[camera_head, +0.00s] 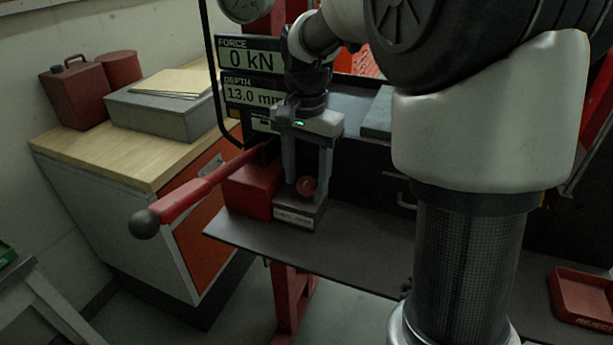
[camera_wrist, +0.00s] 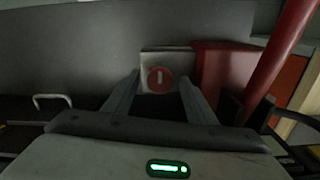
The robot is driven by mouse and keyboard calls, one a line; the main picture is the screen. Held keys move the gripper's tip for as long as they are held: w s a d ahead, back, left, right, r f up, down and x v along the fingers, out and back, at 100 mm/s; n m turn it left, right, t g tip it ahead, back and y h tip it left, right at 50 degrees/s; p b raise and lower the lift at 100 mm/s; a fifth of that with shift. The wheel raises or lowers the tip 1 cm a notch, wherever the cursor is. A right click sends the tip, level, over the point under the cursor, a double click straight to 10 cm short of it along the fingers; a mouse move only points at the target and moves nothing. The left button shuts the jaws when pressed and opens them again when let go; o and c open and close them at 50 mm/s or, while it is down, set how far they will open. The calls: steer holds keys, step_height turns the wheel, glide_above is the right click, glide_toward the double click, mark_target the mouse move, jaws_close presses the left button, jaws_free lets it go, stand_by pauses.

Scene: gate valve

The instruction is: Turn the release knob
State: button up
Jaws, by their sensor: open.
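The release knob is a small red round knob (camera_head: 307,186) on a grey labelled block (camera_head: 294,219) at the bench. In the wrist view the knob (camera_wrist: 160,79) shows face-on with a pale upright mark. My gripper (camera_head: 303,178) points down over the block, its two grey fingers open. In the wrist view my gripper (camera_wrist: 161,84) shows the knob framed between its fingertips, with gaps at both sides. I cannot tell whether the fingertips reach around the knob or stop short of it.
A red lever (camera_head: 195,190) with a black ball end juts left beside a red block (camera_head: 250,190); the lever (camera_wrist: 280,55) is close in the wrist view. A display (camera_head: 250,75) reads 0 kN and 13.0 mm. The grey shelf (camera_head: 345,245) is clear in front.

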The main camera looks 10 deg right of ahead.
steer(key=c, duration=1)
steer(key=shift+c, duration=0.2)
